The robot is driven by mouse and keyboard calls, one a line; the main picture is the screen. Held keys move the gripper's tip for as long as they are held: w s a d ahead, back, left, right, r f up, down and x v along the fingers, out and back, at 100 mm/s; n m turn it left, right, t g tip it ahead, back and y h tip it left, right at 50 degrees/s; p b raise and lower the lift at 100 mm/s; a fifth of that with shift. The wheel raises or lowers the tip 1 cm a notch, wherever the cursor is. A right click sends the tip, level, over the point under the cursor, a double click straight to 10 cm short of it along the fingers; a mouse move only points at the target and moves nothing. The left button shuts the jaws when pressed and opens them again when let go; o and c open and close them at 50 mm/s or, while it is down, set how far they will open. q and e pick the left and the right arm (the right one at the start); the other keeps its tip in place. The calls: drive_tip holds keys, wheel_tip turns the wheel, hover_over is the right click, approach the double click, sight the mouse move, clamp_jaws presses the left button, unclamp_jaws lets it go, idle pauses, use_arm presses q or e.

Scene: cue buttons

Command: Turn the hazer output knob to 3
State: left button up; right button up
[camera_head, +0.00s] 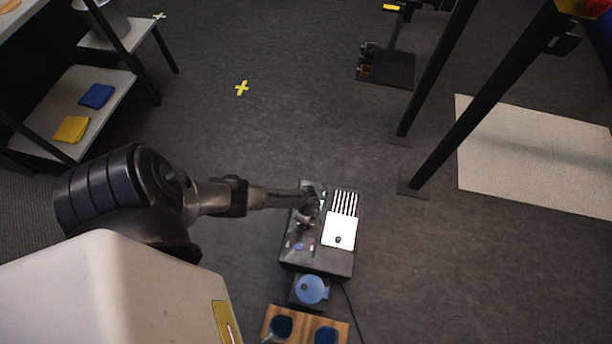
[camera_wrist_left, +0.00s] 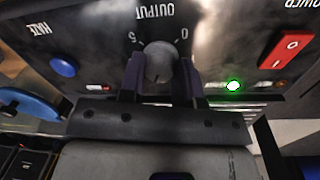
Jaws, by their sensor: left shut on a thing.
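The hazer (camera_head: 345,262) is a dark box on the floor with a white slatted panel on top. Its output knob (camera_wrist_left: 158,60) is a grey round knob, with OUTPUT, 0 and 5 upside down around it in the left wrist view. My left gripper (camera_wrist_left: 162,75) is shut on the knob, one dark finger on each side. In the head view the left gripper (camera_head: 308,212) covers the knob. The knob's exact setting cannot be read. A blue HAZE button (camera_wrist_left: 65,66), a red power switch (camera_wrist_left: 286,50) and a lit green lamp (camera_wrist_left: 233,86) share the panel.
A blue round cap (camera_head: 312,289) sits at the hazer's near end, above a wooden board (camera_head: 304,318) with blue cups. A cable runs right of them. Black stand legs (camera_head: 430,160) and a pale mat (camera_head: 530,160) lie to the right; a shelf (camera_head: 105,115) is left.

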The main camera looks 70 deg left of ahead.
use_arm(q)
drive_tip(key=shift+s+f, duration=0.1)
idle(0.3)
drive_tip(key=o, duration=0.9)
drive_tip(key=shift+r, duration=0.2)
drive_tip(key=shift+r+p, duration=0.3)
drive_tip(key=shift+p, duration=0.05)
drive_tip(key=r+p, duration=0.2)
drive_tip(key=r, duration=0.2)
drive_tip(key=r+p, duration=0.3)
drive_tip(key=r, duration=0.1)
drive_tip(key=w+r+p, duration=0.1)
drive_tip(key=r+p, duration=0.2)
drive_tip(key=r, duration=0.2)
drive_tip(key=shift+a, duration=0.3)
